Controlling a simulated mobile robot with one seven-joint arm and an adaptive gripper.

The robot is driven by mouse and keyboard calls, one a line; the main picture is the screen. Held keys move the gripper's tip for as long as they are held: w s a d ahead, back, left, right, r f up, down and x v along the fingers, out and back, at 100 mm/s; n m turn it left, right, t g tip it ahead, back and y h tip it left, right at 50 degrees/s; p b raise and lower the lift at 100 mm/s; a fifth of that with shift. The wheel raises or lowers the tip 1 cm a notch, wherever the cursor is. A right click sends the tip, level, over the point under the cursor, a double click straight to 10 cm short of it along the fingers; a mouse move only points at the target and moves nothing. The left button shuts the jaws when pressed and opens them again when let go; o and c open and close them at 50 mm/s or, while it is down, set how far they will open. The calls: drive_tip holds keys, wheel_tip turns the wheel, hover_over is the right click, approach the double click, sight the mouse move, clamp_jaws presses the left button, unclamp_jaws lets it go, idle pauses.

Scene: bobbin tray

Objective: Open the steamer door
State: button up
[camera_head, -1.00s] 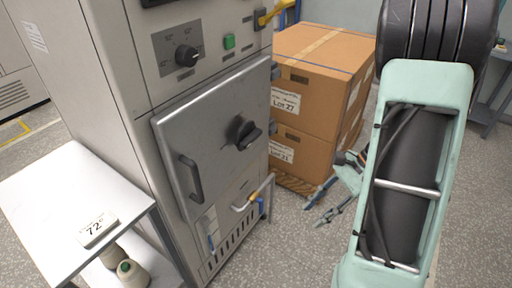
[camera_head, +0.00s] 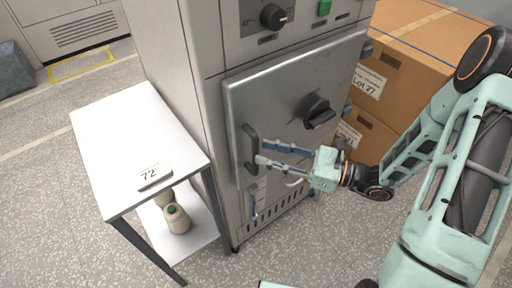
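The steamer is a tall grey cabinet, and its metal door (camera_head: 285,95) is closed. A dark vertical handle (camera_head: 250,148) sits on the door's left side, and a dark rotary latch knob (camera_head: 320,113) sits right of it. Hinges show along the door's right edge. My gripper (camera_head: 260,153) is in front of the lower door, pointing left, with its two fingers spread apart. The fingertips are at the lower part of the handle. I cannot tell whether they touch it. Nothing is held.
A white side table (camera_head: 140,130) stands left of the steamer with a tag marked 72 (camera_head: 154,175) on top and yarn cones (camera_head: 177,218) on its lower shelf. Cardboard boxes (camera_head: 385,75) stand behind at right. Speckled floor is clear at lower left.

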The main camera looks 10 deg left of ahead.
sight(256, 150)
drive_tip(key=shift+w+a, duration=0.15)
drive_tip(key=shift+a, duration=0.85)
drive_tip(key=shift+w+a, duration=0.1)
drive_tip(key=shift+a, duration=0.85)
drive_tip(key=shift+c, duration=0.7)
clamp_jaws()
